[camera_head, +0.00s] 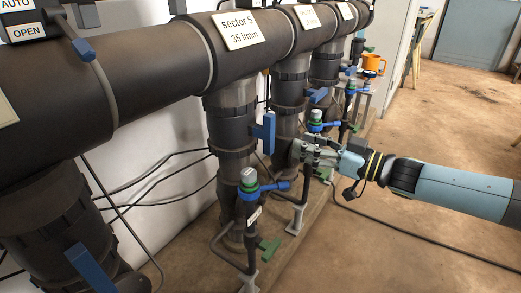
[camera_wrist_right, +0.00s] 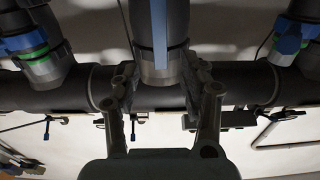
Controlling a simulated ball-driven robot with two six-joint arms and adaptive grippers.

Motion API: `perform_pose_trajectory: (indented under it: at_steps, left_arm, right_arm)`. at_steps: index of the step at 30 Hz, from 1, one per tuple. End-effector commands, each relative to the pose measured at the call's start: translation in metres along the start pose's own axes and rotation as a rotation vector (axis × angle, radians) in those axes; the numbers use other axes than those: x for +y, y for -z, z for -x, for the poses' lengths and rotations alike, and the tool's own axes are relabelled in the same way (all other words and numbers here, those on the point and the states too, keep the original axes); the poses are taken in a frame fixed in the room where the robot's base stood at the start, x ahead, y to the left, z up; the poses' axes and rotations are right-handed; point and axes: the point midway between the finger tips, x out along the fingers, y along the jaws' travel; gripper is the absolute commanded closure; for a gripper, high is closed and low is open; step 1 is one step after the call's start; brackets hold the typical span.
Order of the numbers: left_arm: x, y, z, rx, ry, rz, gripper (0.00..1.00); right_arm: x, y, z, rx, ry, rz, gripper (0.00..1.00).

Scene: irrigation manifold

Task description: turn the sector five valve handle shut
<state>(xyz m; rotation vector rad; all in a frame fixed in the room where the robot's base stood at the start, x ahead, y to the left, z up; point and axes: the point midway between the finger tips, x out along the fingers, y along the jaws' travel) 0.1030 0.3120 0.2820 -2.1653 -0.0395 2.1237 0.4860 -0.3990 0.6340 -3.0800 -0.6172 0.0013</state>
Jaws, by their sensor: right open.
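The sector 5 label (camera_head: 241,30) sits on the thick black main pipe, above a vertical branch pipe (camera_head: 229,108). A blue valve handle (camera_head: 264,133) stands out from the right side of that branch, its long side upright, roughly along the pipe. My right gripper (camera_head: 299,151) is open and empty, right of and a little below the handle, apart from it in the head view. In the right wrist view a blue handle (camera_wrist_right: 159,32) runs lengthwise along a pipe, in line with the gap of my open gripper (camera_wrist_right: 158,76). My left gripper is out of view.
A green-capped fitting with a blue lever (camera_head: 249,181) stands below the sector 5 branch. Neighbouring branches carry other blue handles (camera_head: 318,95). An orange mug (camera_head: 373,63) stands farther back. A dark cable crosses the floor (camera_head: 440,130), which is otherwise mostly clear on the right.

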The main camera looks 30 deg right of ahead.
Motion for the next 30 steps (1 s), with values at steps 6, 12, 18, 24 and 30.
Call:
perform_pose_trajectory:
  at_steps: [6, 12, 18, 24, 30]
  left_arm:
    - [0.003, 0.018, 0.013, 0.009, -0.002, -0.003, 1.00]
    - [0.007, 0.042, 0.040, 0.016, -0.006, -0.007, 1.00]
    - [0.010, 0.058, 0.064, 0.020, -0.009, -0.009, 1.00]
    - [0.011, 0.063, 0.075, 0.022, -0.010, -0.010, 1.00]
    - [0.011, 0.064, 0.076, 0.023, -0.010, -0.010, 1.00]
  right_arm:
    - [0.000, -0.001, -0.022, 0.004, -0.001, 0.000, 0.56]
    - [0.000, -0.002, -0.057, 0.004, -0.003, 0.000, 0.56]
    - [0.000, -0.001, -0.092, 0.003, -0.003, -0.002, 0.56]
    - [0.001, 0.000, -0.106, 0.001, -0.003, -0.001, 0.56]
    - [0.001, 0.001, -0.107, 0.000, -0.003, -0.001, 0.56]
